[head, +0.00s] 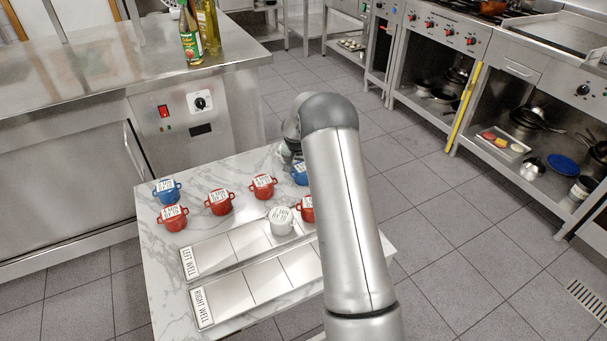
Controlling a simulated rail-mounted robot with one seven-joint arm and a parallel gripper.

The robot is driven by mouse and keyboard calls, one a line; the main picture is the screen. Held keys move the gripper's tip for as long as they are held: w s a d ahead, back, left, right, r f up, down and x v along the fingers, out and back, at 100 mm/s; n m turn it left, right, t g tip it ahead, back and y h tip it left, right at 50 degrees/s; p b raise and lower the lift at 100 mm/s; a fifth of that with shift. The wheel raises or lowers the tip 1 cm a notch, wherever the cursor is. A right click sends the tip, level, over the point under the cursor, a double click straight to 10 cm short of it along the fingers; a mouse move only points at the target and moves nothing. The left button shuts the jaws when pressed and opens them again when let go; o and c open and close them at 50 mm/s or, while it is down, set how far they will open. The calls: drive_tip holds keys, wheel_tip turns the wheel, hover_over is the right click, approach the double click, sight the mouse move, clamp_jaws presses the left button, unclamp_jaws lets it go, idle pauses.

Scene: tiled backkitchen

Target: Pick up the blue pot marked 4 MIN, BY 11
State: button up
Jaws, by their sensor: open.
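Two blue pots with white lid labels stand on the marble table. The other blue pot (299,177) is at the back right, partly covered by my arm. The label print is too small to read surely, so I cannot tell which is marked 4 MIN, BY 11. My gripper (290,153) is at the far end of my arm, close above or behind the right blue pot. It is mostly hidden; it is open, and I see nothing held.
Several red pots (219,203) and a white pot (281,221) stand near the blue ones. Two metal trays, LEFT WELL (205,260) and RIGHT WELL (222,297), lie in front. A steel counter (90,85) with bottles (190,38) borders the table's back left.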

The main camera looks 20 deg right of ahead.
drive_tip(key=shift+x, duration=2.8)
drive_tip(key=shift+s+a, duration=0.1)
drive_tip(key=shift+c, duration=0.3)
drive_tip(key=c, duration=1.2)
drive_tip(key=shift+r, duration=0.1)
